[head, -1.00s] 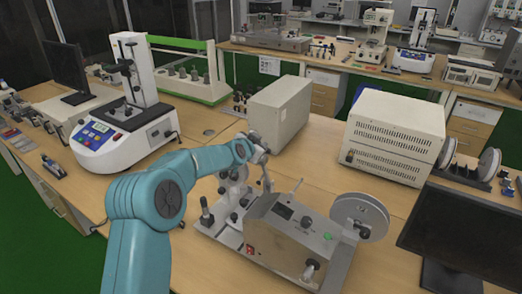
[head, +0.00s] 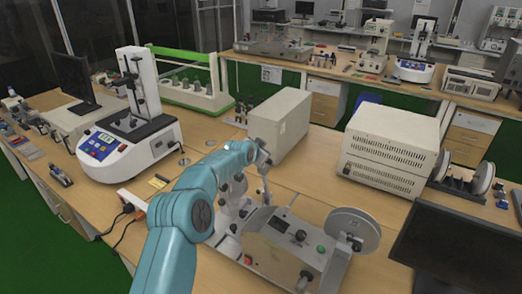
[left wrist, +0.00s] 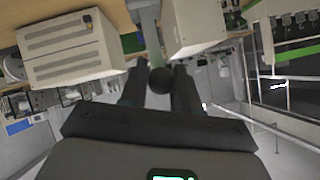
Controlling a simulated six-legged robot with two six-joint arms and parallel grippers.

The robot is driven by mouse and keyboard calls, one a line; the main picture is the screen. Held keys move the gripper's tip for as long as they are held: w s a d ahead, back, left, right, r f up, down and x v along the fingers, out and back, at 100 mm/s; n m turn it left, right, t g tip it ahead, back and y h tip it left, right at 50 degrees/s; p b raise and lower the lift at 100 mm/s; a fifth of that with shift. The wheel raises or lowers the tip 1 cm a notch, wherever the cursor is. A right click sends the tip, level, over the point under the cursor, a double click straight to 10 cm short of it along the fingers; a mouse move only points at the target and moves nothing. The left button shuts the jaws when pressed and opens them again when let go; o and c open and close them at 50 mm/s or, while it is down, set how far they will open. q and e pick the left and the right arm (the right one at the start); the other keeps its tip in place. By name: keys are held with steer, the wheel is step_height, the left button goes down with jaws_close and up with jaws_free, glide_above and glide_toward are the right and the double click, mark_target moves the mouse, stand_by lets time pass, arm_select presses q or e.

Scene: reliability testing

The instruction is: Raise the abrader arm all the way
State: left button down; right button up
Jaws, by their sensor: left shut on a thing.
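The abrader (head: 285,250) is a silver-grey bench machine at the front of the table, with a black dial, a green button and a round disc (head: 352,230) on its right. Its arm (head: 265,188) stands steeply up at the machine's left rear. My left gripper (head: 262,156) is at the top of this arm. In the left wrist view, the gripper (left wrist: 160,82) is shut around a dark round knob (left wrist: 161,80) at the end of a grey-green bar (left wrist: 151,35). My teal left arm hides part of the abrader's left side. My right gripper is out of view.
A beige box (head: 280,125) stands close behind the gripper, and a larger vented instrument (head: 390,150) is to its right. A dark monitor (head: 458,250) is at the front right. A white tester (head: 130,140) stands on the left. Bare tabletop (head: 310,185) lies between the boxes and the abrader.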

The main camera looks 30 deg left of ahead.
arm_select(q)
steer(key=shift+f, duration=0.1)
steer(key=c, duration=0.9)
jaws_free()
steer(key=shift+a, duration=0.1)
steer(key=shift+c, duration=0.2)
steer(key=shift+o, duration=0.2)
steer(key=shift+w+a+f, duration=0.1)
steer(key=shift+w+f, duration=0.15)
steer(key=shift+w, duration=0.1)
steer(key=shift+s+r, duration=0.25)
steer(key=shift+s+r+b, duration=0.15)
steer(key=shift+s+b, duration=0.15)
steer(key=shift+s+r+b, duration=0.15)
steer(key=shift+s+b, duration=0.15)
steer(key=b+v, duration=0.6)
steer(key=v, duration=0.8)
steer(key=shift+d+b, duration=0.25)
steer(key=shift+b, duration=0.1)
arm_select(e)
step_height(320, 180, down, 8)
